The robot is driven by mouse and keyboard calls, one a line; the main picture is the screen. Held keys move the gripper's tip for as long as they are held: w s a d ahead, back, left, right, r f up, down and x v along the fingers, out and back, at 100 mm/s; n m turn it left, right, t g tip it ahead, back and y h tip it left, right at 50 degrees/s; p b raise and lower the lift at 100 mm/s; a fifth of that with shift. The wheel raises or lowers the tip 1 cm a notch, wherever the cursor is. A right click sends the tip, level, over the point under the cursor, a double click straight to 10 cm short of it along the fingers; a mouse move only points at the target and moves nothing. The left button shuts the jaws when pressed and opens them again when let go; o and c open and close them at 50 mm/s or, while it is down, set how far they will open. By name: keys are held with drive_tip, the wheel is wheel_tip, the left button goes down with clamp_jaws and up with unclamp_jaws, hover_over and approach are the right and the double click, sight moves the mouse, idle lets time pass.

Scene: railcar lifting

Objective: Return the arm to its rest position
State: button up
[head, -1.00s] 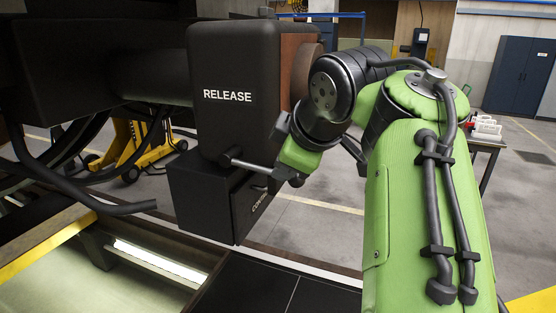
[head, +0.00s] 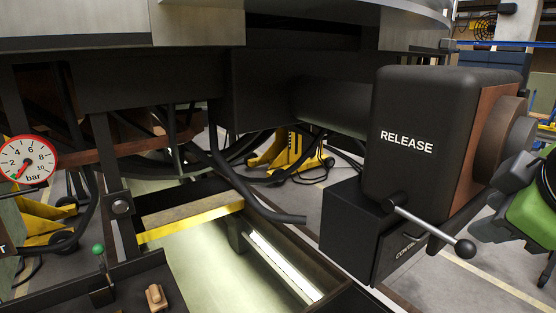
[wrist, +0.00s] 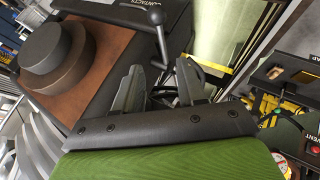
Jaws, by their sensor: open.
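My gripper (wrist: 160,88) shows in the wrist view with its two dark fingers apart and nothing seen between them. The lever (wrist: 158,38) with a ball end lies just beyond the fingers there; I cannot tell how wide the gap is. In the head view the lever (head: 430,222) sticks out from the black box lettered RELEASE (head: 425,125), sloping down to the right. Parts of my green and black arm (head: 525,195) show at the right edge of the head view, beside the box.
A lower black box (head: 350,235) sits under the RELEASE box. A round brown and grey fitting (wrist: 52,48) is close at left in the wrist view. A lit pit (head: 265,265) with a yellow-edged beam (head: 190,218) lies left. A pressure gauge (head: 27,160) is far left.

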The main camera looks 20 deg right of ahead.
drive_tip(key=w+a+f+m+y+b, duration=0.2)
drive_tip(key=w+a+f+y+b, duration=0.15)
drive_tip(key=a+f, duration=0.65)
drive_tip(key=s+a+f+m+g+b, duration=0.1)
drive_tip(key=a+f, duration=0.3)
drive_tip(key=f, duration=0.6)
drive_tip(key=s+a+f+m+g+b, duration=0.1)
drive_tip(key=a+f, duration=0.4)
drive_tip(key=f, duration=0.6)
drive_tip(key=s+m, duration=0.1)
drive_tip(key=s, duration=0.1)
drive_tip(key=shift+s+a+f, duration=0.25)
drive_tip(key=shift+s, duration=0.05)
